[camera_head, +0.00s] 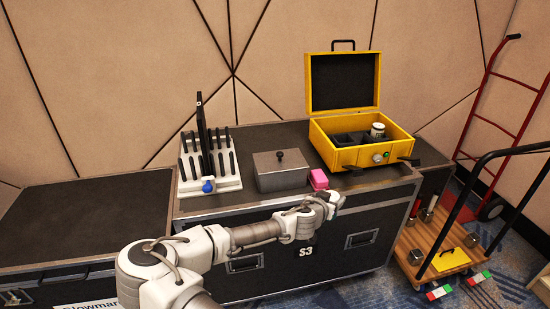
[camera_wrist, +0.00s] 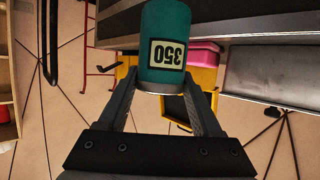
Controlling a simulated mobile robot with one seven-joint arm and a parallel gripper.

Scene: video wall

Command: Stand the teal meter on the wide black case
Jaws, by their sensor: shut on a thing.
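My gripper (camera_wrist: 163,88) is shut on the teal meter (camera_wrist: 166,28), a teal cylinder with a grey end and a label reading 350. The label appears upside down in the wrist view. In the head view, my gripper (camera_head: 336,199) is by the front top edge of the black case marked S3 (camera_head: 225,206); the meter cannot be made out there. Another wide black case (camera_head: 85,212) stands at the left with a bare top. I cannot tell which case the task means.
On the S3 case stand a white rack (camera_head: 222,183), a grey lidded box (camera_head: 280,178), a pink block (camera_head: 318,179) and an open yellow case (camera_head: 345,157). A wooden trolley (camera_head: 436,246) and a red hand truck (camera_head: 496,120) stand at the right.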

